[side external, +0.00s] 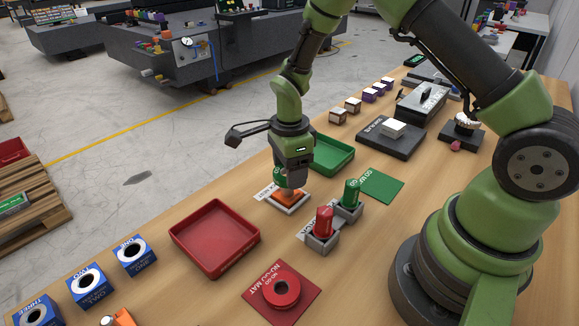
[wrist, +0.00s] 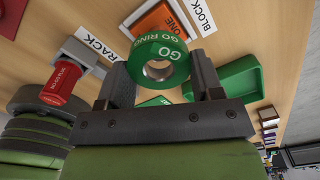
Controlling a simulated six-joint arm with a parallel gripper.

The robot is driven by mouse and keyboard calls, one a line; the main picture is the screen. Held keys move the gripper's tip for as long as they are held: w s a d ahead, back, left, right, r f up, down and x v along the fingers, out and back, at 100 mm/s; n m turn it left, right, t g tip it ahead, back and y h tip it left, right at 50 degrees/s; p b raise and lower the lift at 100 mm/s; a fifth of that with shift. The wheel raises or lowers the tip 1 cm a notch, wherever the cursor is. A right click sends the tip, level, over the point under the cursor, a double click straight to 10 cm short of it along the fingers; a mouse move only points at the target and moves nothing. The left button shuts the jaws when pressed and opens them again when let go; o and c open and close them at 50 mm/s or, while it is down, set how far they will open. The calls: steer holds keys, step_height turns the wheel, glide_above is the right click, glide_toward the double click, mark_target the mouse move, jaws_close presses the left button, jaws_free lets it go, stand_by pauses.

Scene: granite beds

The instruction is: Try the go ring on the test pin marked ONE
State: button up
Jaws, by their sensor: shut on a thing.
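My gripper (side external: 290,180) is shut on the green go ring (wrist: 173,49), which sits between the two fingers in the wrist view with its lettering and steel bore showing. In the side view the gripper points down just over the orange block (side external: 287,198), and the ring is mostly hidden by the jaws. The orange block, marked ONE, also shows behind the ring in the wrist view (wrist: 160,20). No pin can be made out on it, and I cannot tell whether the ring touches it.
A rack holds a red plug (side external: 323,222) and a green plug (side external: 351,193), close to the right. A green tray (side external: 347,166) stands behind, a red tray (side external: 255,240) at front left. The green mat (side external: 381,184) is bare. A red ring (side external: 282,291) lies on a red mat.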

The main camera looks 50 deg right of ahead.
steer(key=shift+f, duration=0.55)
stand_by(1.3)
steer(key=shift+r, duration=0.1)
steer(key=shift+r, duration=1.9)
